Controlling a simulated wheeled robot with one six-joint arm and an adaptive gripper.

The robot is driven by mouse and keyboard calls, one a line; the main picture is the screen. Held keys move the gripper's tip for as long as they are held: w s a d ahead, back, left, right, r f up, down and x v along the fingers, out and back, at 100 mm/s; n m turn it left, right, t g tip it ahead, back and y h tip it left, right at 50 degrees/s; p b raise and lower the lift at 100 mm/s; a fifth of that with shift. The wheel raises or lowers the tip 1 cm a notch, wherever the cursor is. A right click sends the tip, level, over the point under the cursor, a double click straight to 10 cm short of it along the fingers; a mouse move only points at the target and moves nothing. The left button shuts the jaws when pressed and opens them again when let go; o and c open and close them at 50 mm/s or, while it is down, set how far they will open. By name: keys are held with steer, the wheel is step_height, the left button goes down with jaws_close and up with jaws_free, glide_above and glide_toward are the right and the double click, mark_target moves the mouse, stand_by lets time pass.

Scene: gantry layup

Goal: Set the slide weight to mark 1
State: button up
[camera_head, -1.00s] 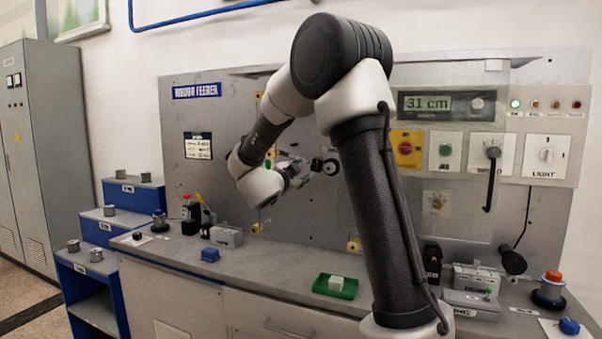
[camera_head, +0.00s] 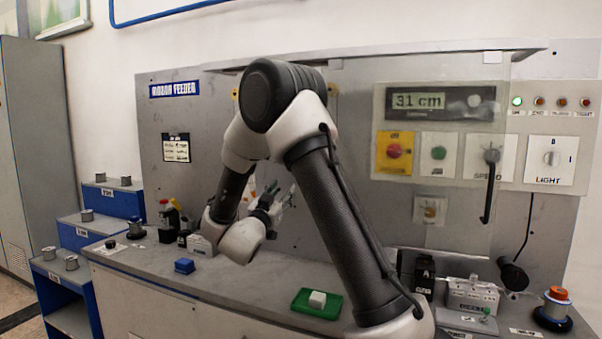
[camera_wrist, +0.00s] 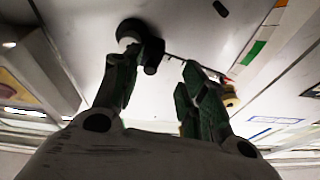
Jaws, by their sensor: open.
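My gripper (camera_head: 274,197) is open, with dark green fingers spread apart, in front of the grey back panel (camera_head: 350,150). It also shows in the wrist view (camera_wrist: 157,75), with nothing held between the fingers. Beyond the left finger in the wrist view is a dark round part (camera_wrist: 131,29) with a pale face. A short dark cylinder (camera_wrist: 153,56) and a thin rod (camera_wrist: 180,62) lie beside it. I cannot tell which of these, if any, is the slide weight. No mark 1 is readable. My arm hides part of the panel in the head view.
A display (camera_head: 433,101) reads 31 cm above several switches. Blue steps (camera_head: 110,198) stand left. Bench between the blue block and tray is clear.

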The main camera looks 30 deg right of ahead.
steer(key=w+d+r+h, duration=0.1)
steer(key=w+d+r, duration=0.2)
steer(key=d+r, duration=0.2)
steer(key=shift+w+d+n, duration=0.2)
steer(key=shift+d+n, duration=0.2)
steer(key=shift+d, duration=0.2)
jaws_close()
